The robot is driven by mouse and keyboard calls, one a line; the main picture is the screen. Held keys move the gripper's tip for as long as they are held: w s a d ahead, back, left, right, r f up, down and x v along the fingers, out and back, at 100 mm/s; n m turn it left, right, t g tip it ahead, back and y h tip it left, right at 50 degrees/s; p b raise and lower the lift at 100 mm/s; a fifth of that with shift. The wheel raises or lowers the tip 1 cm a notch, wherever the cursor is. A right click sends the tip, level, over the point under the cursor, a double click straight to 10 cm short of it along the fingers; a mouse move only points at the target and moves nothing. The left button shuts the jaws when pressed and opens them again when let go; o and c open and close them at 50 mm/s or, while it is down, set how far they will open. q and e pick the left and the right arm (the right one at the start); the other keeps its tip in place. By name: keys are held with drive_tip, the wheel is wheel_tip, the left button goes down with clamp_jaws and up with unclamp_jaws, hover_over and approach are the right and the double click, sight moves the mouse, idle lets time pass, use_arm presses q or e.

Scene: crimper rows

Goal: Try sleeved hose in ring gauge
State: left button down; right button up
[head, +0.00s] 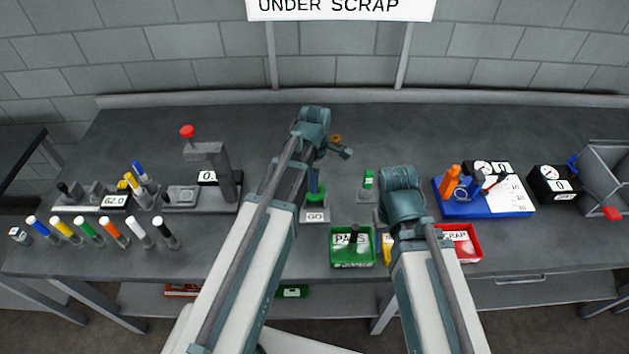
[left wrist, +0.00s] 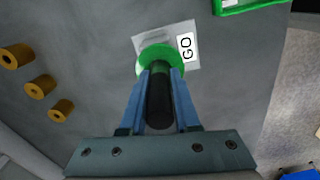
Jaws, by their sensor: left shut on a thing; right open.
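My left gripper (head: 316,186) is shut on a black hose (left wrist: 159,102), which lies between its blue fingers in the left wrist view. The hose's far end is at the green ring gauge (left wrist: 157,52), on a grey plate labelled GO (head: 315,216). I cannot tell whether the end is inside the ring or just above it. The fingers hide much of the hose, and no sleeve on it can be made out. My right gripper (head: 379,217) is open, mostly hidden behind its own wrist, near a small grey stand with a green cylinder (head: 369,179).
A green PASS tray (head: 352,264) with a dark piece in it, a yellow tray (head: 387,250) and a red SCRAP tray (head: 476,256) line the front. A red-knobbed press (head: 222,165) stands left.

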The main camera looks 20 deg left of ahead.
use_arm(q)
drive_tip(key=shift+f+b, duration=0.5)
drive_tip(key=shift+f, duration=0.05)
idle(0.7)
drive_tip(key=c, duration=0.6)
unclamp_jaws()
drive_tip(key=shift+o, duration=0.2)
drive_tip(key=shift+r, duration=0.15)
wheel_tip(320, 180, up, 14)
drive_tip(key=p, duration=1.4)
drive_tip(key=shift+f, duration=0.2)
